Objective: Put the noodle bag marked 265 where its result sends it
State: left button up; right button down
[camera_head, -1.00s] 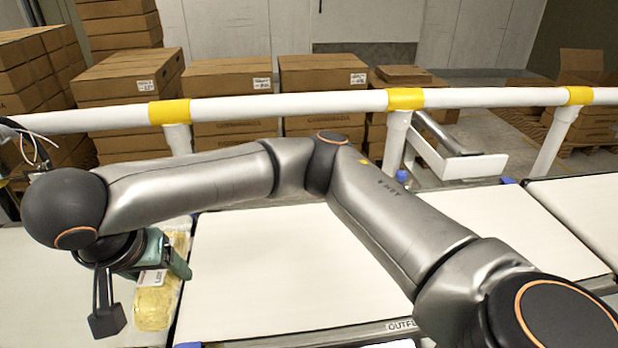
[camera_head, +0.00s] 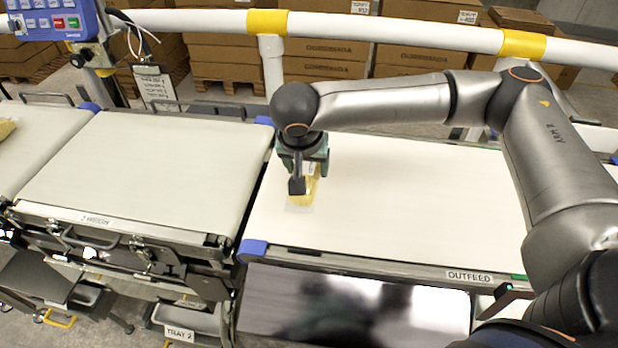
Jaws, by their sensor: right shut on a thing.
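My right gripper (camera_head: 303,180) is shut on a yellow noodle bag (camera_head: 310,186) in clear wrap. The gripper and wrist hide much of the bag, and I cannot read its mark. The bag is at the left end of the white outfeed belt (camera_head: 400,210), which carries an OUTFEED label. I cannot tell whether it touches the belt. The weigh belt (camera_head: 140,165), left of the outfeed, is empty. Part of another yellow bag (camera_head: 6,127) lies on the belt at the far left. My left gripper is not in view.
A white rail (camera_head: 380,30) runs behind the belts, with cartons (camera_head: 410,60) beyond. A blue control panel (camera_head: 45,18) and a hanging clipboard (camera_head: 154,86) stand behind the weigh belt. A glossy dark panel (camera_head: 350,305) lies in front of the outfeed. The outfeed's middle is clear.

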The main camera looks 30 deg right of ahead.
jog(key=shift+w+d+f, duration=0.1)
jog(key=shift+d+f, duration=0.05)
jog(key=shift+f, duration=0.75)
jog(key=shift+d+f, duration=0.1)
jog(key=shift+f, duration=0.75)
jog(key=shift+f, duration=0.2)
grip_release()
jog(key=p+v, duration=0.1)
jog(key=v, duration=1.1)
jog(key=shift+a+r, duration=0.1)
jog(key=shift+r, duration=0.1)
